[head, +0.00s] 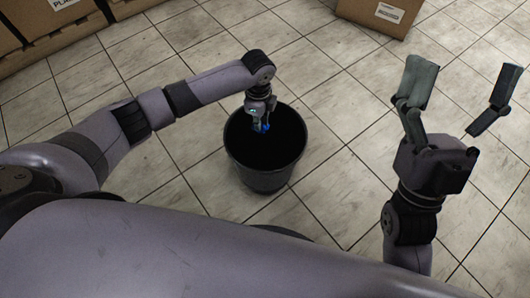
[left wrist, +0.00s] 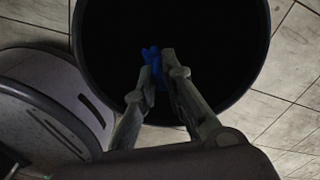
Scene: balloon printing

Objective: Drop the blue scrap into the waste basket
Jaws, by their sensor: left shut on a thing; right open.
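The black waste basket (head: 258,178) stands on the tiled floor in the middle of the head view. Its dark opening fills the upper middle of the left wrist view, with the rim (left wrist: 255,75) at the right. My left gripper (head: 261,127) points down over the basket's opening. It is shut on the blue scrap (left wrist: 151,66), which sticks out between the fingertips (left wrist: 160,78). In the head view only a small bit of the blue scrap (head: 266,127) shows. My right gripper (head: 462,100) is open and empty, raised at the right, away from the basket.
Cardboard boxes (head: 62,30) stand at the upper left, and another cardboard box (head: 378,14) stands at the top right. The tiled floor (head: 170,215) around the basket is clear. The basket's inside is too dark to make out.

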